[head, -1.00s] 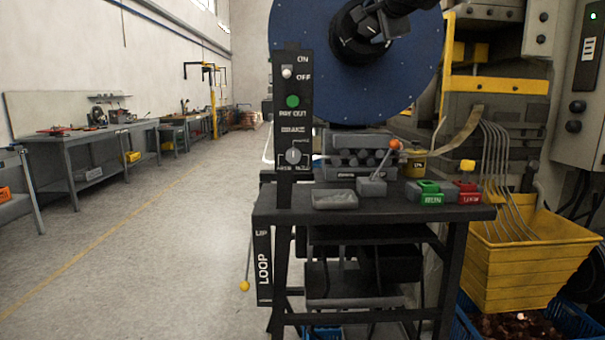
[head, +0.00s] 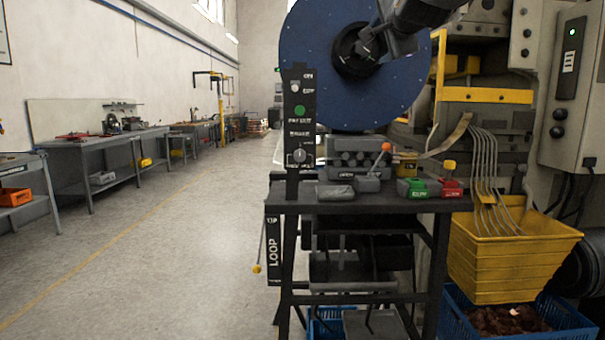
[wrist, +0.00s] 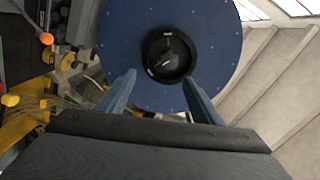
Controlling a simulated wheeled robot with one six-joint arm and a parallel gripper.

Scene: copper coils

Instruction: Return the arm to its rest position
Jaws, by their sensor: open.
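My gripper (wrist: 160,97) is open in the wrist view, with its two blue fingers apart and nothing between them. Beyond the fingers is the blue reel disc (wrist: 120,45) with its black hub (wrist: 167,55). In the head view my dark arm comes in at the top, in front of the blue disc (head: 310,50). The arm end lies near the hub; I cannot tell whether it touches it.
A dark control stand (head: 390,203) with a switch panel (head: 300,130) is straight ahead. A yellow bin (head: 510,262) and a blue crate (head: 570,330) are at the right. A workbench (head: 105,150) stands along the left wall. The floor (head: 180,250) between is clear.

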